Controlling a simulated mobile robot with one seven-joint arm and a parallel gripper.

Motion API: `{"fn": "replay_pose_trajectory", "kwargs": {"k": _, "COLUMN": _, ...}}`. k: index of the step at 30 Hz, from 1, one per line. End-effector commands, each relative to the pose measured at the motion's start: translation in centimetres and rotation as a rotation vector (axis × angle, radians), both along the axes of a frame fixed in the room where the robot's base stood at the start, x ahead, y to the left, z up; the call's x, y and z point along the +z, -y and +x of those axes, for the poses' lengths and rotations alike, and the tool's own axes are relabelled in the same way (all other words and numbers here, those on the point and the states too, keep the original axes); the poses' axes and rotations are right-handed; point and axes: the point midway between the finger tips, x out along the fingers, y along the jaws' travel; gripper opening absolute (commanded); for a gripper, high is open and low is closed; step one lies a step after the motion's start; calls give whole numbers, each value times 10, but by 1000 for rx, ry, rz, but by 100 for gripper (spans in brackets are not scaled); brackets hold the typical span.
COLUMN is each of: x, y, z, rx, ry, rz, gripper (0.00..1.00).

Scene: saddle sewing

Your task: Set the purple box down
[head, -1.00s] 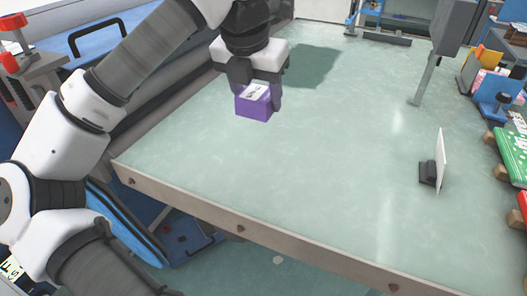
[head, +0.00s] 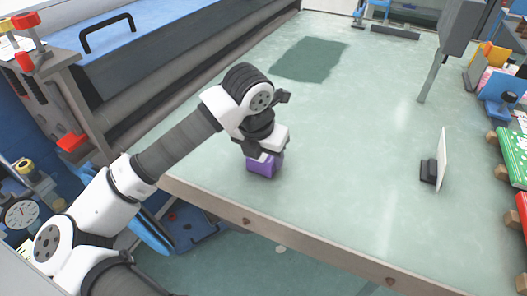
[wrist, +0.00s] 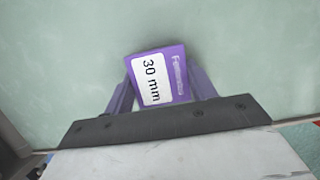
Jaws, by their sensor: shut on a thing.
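The purple box (head: 262,168) is at the left front of the pale green tabletop (head: 350,150), under my gripper (head: 265,158). In the wrist view the box (wrist: 172,60) shows a white label reading "30 mm". It sits slightly turned between the two fingers of my gripper (wrist: 160,90), which are shut on it. The box is low over the table; I cannot tell whether its underside touches the surface. Part of its top is hidden by my gripper in the head view.
A small white upright panel on a dark base (head: 440,165) stands at the right. A grey post (head: 430,75) stands at the back right. A darker green patch (head: 310,60) lies at the back. The middle is clear.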

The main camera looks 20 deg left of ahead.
Motion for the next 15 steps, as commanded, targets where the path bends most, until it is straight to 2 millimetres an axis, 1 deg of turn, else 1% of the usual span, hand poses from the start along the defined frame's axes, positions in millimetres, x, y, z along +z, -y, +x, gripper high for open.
{"fn": "replay_pose_trajectory", "kwargs": {"k": 5, "x": 0, "y": 0, "z": 0, "rx": 0, "ry": 1, "rz": 0, "gripper": 26}}
{"fn": "replay_pose_trajectory", "kwargs": {"k": 10, "x": -4, "y": 0, "z": 0, "rx": 0, "ry": 1, "rz": 1, "gripper": 26}}
{"fn": "replay_pose_trajectory", "kwargs": {"k": 11, "x": -3, "y": 0, "z": 0, "rx": 0, "ry": 1, "rz": 1, "gripper": 57}}
{"fn": "replay_pose_trajectory", "kwargs": {"k": 15, "x": -2, "y": 0, "z": 0, "rx": 0, "ry": 1, "rz": 0, "gripper": 76}}
